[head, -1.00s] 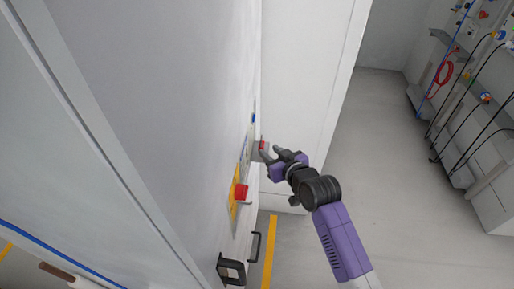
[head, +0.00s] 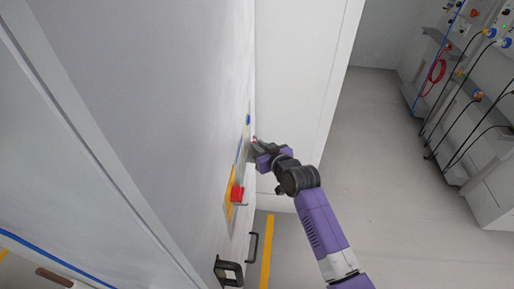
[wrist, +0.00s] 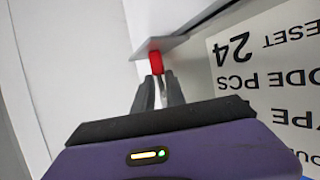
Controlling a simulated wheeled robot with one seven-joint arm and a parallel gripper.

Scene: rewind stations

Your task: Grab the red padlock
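The red padlock (wrist: 156,61) shows in the wrist view as a small red block just beyond my fingertips, by the edge of a grey plate. In the head view it is only a tiny red spot (head: 254,139) by the grey cabinet wall, mostly hidden by my gripper. My gripper (wrist: 160,84) points at it with a narrow gap between its two fingers. The tips are very close to the padlock's near end, and I cannot tell whether they touch it. I see no clear hold on it.
A white label with black print (wrist: 265,75) lies right of the fingers. On the cabinet wall, a red knob (head: 237,194) on a yellow plate and black handles (head: 229,271) are nearer. A white panel (head: 300,95) stands behind my gripper.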

